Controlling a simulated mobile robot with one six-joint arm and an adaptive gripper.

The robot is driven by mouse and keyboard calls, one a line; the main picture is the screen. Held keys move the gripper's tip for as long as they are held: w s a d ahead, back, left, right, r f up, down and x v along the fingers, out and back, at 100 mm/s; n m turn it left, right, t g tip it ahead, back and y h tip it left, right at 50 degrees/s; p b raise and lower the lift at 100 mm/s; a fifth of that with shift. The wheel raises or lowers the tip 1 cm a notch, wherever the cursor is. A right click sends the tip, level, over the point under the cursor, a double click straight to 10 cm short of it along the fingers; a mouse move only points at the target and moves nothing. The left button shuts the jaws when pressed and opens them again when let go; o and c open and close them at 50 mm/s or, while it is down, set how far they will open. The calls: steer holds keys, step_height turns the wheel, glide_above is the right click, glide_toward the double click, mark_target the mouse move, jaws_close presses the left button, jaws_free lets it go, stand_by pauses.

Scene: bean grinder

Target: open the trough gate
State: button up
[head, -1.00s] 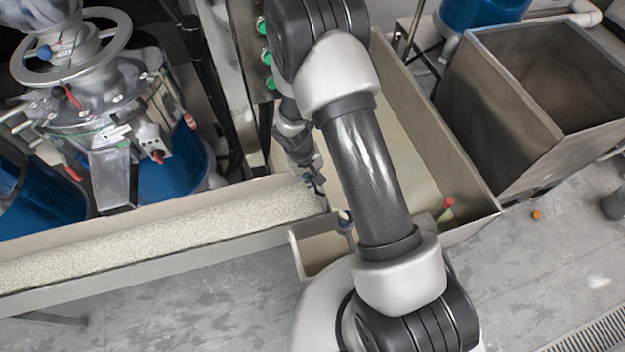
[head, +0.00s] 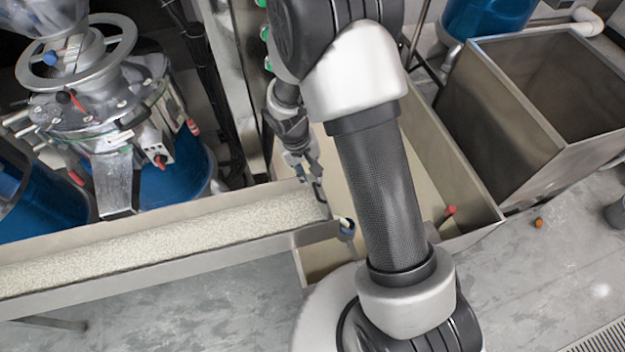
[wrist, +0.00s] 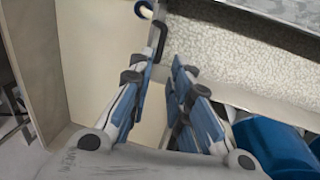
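The trough (head: 150,272) is a long metal channel of pale grains (head: 190,233), running from the left to the middle in the head view. At its right end stands a thin dark upright piece (head: 321,200), which looks like the gate or its handle. It also shows as a dark bar (wrist: 160,38) in the wrist view, just beyond the fingertips. My gripper (head: 305,168) is above this end of the trough. In the wrist view my gripper (wrist: 160,72) has its blue-padded fingers apart, with nothing visibly clamped. Whether a fingertip touches the bar, I cannot tell.
A blue-and-cream fitting (head: 346,228) sits beside the trough end. A large bin with a pale floor (head: 428,165) lies right of it, partly hidden by my arm. A metal hopper (head: 500,130) stands farther right, and a grinder (head: 110,110) stands behind the trough at left.

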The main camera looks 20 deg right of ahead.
steer(key=shift+a+r, duration=0.15)
steer(key=shift+r, duration=0.7)
steer(key=shift+a+r, duration=0.15)
steer(key=shift+r, duration=0.65)
steer(key=s+d+r+t, duration=0.1)
steer(key=s+r, duration=0.3)
steer(key=r, duration=0.6)
steer(key=s+d+r+t, duration=0.1)
steer(key=s+r, duration=0.3)
steer(key=r, duration=0.5)
steer(key=s+r+t+y, duration=0.1)
steer(key=s+r, duration=0.2)
steer(key=s, duration=0.3)
steer(key=s+r+t+y, duration=0.1)
steer(key=s+r, duration=0.3)
steer(key=s, duration=0.3)
steer(key=shift+s+a+r+t, duration=0.15)
steer(key=shift+a+r+t, duration=0.05)
steer(key=shift+r+t, duration=0.1)
steer(key=shift+a, duration=0.1)
